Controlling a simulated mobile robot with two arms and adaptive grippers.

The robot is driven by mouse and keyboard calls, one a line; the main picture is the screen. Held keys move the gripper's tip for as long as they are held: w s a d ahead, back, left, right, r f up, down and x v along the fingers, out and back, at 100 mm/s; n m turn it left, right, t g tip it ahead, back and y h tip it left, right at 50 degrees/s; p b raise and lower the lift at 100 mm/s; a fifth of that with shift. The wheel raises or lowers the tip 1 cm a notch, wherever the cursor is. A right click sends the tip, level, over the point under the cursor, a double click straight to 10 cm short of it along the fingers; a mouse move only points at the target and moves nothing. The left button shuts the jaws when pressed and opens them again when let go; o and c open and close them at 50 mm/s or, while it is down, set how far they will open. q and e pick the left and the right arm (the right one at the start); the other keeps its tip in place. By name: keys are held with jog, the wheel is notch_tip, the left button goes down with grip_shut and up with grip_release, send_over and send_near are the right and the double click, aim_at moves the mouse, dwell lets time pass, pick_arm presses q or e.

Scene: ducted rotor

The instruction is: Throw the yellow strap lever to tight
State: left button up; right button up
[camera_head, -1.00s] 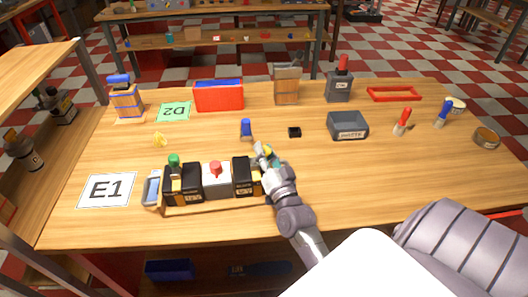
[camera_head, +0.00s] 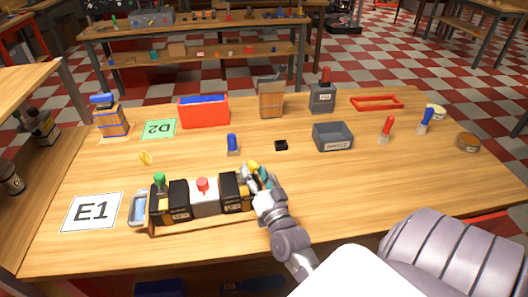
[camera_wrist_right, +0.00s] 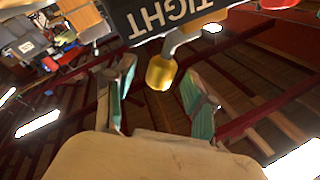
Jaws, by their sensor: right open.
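The yellow strap lever shows in the right wrist view as a yellow knob (camera_wrist_right: 161,74) on a grey stem, beside a black block (camera_wrist_right: 165,14) lettered "TIGHT". My right gripper (camera_wrist_right: 160,84) is open, with one green-padded finger on each side of the knob and visible gaps to both. In the head view, my right gripper (camera_head: 260,178) is at the right end of the rack (camera_head: 205,225) of black and white blocks. It hides most of the lever there; a bit of yellow shows at the fingertips. My left gripper is out of view.
The rack also carries a green knob (camera_head: 159,180) and a red knob (camera_head: 202,184). A blue peg (camera_head: 232,144) and a small black block (camera_head: 281,146) stand behind it. A grey bin (camera_head: 333,138) is farther right.

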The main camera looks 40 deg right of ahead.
jog(key=v, duration=1)
